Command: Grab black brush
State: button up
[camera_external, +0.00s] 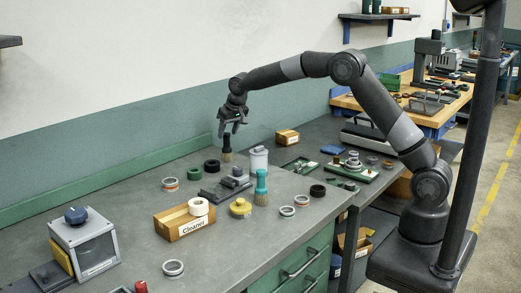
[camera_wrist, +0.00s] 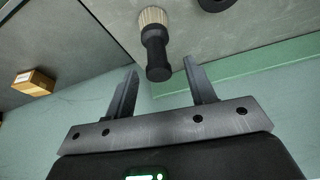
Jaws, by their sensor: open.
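The black brush (camera_external: 227,144) stands upright on the grey workbench near the back wall, with its black handle up and its pale bristles down. In the wrist view the black brush (camera_wrist: 155,45) shows with its handle end toward my gripper. My gripper (camera_external: 229,132) is open and empty, just above the handle top and pointing down. In the wrist view my gripper (camera_wrist: 161,66) has its fingers apart, with the handle end lying near the gap between the fingertips. I cannot tell whether the handle is between the fingers.
A teal brush (camera_external: 261,188) stands nearer the front. A black ring (camera_external: 212,166), a white canister (camera_external: 258,159) and a grey metal fixture (camera_external: 226,186) are close to the black brush. A small cardboard box (camera_external: 287,136) is to the right. The green wall (camera_external: 150,137) runs behind.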

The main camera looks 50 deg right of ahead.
aim_at(227, 147)
jog(key=x, duration=0.5)
jog(key=shift+d, duration=0.15)
jog(key=shift+s, duration=0.1)
jog(key=shift+c, duration=0.5)
grip_shut()
